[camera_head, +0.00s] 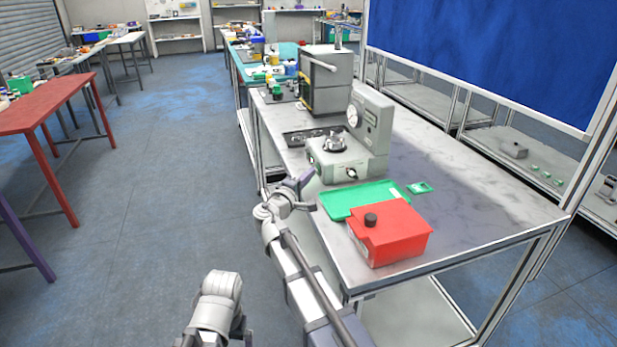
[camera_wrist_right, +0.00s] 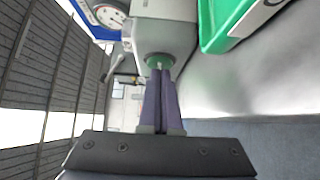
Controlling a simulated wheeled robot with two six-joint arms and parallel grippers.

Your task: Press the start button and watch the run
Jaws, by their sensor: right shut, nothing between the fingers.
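The grey machine (camera_head: 372,125) with a white dial stands on the workbench. In the right wrist view, a round green button (camera_wrist_right: 157,60) sits on its grey housing (camera_wrist_right: 165,25). My right gripper (camera_head: 308,178) is at the machine's front left side in the head view. In the right wrist view, its fingers (camera_wrist_right: 160,68) are together and empty. Their tips overlap the green button's lower part; I cannot tell whether they touch it or press it in. The button is not visible in the head view. My left gripper is not in view.
A green tray (camera_head: 338,205) and a red box (camera_head: 395,237) with a black knob lie on the workbench (camera_head: 475,205), right of my right arm. A larger grey machine (camera_head: 330,80) stands behind. A red table (camera_head: 45,112) is at the left, with open floor (camera_head: 150,190) between.

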